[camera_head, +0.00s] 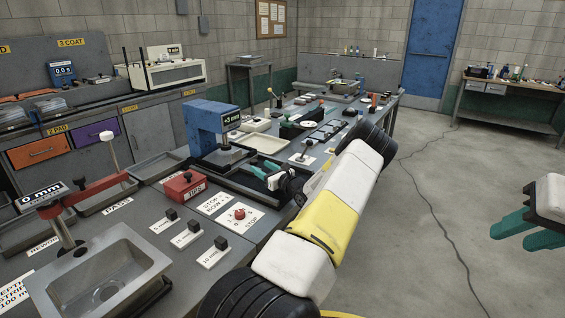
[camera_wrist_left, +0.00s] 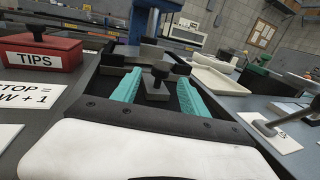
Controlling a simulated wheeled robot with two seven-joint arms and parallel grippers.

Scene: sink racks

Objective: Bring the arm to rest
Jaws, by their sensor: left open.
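My left gripper (camera_head: 265,170) is over the dark tray in front of the blue press (camera_head: 208,122), its teal fingers apart. In the left wrist view, the open fingers (camera_wrist_left: 159,80) stand on either side of a small grey block with a black knob (camera_wrist_left: 158,88). The block looks free between them, with gaps at both sides. My left arm (camera_head: 335,208) stretches across the middle of the head view, over the bench's right edge. My right gripper (camera_head: 528,230) is at the right edge of the head view, above the floor, with its teal fingers apart and nothing seen between them.
Several small blocks (camera_head: 187,235) stand nearer, beside the sink (camera_head: 95,280). The floor (camera_head: 440,220) right of the bench is clear except for a cable.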

